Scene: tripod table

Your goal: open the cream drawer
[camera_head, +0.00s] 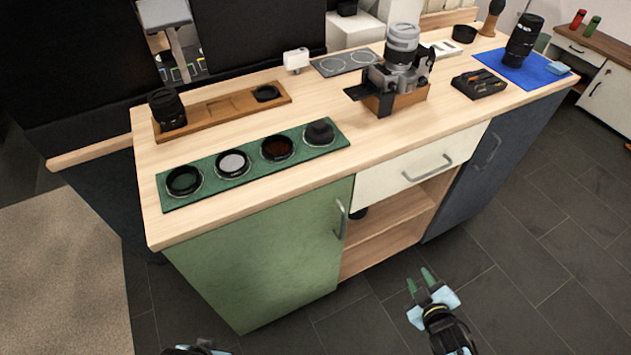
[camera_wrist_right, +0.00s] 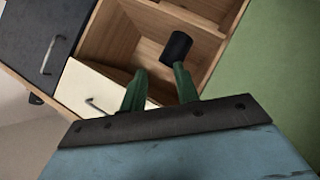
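The cream drawer (camera_head: 398,178) sits under the wooden top, between the green door and the dark blue door. Its front looks flush with the cabinet, and its grey bar handle (camera_head: 428,169) faces me. In the right wrist view the cream drawer (camera_wrist_right: 82,92) and its handle (camera_wrist_right: 97,106) show at the left, tilted. My right gripper (camera_head: 420,278) is open and empty, in front of and lower than the drawer, apart from the handle. Its green fingers (camera_wrist_right: 160,84) are spread in the wrist view. My left gripper (camera_head: 200,348) barely shows at the bottom edge; its fingers are not clear.
The green door (camera_head: 265,255) and dark blue door (camera_head: 490,160) have their own handles. Below the drawer is an open wooden shelf (camera_head: 385,225) with a black cylinder (camera_wrist_right: 176,48). A camera (camera_head: 395,75) and filter mat (camera_head: 250,165) stand on top. The floor in front is clear.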

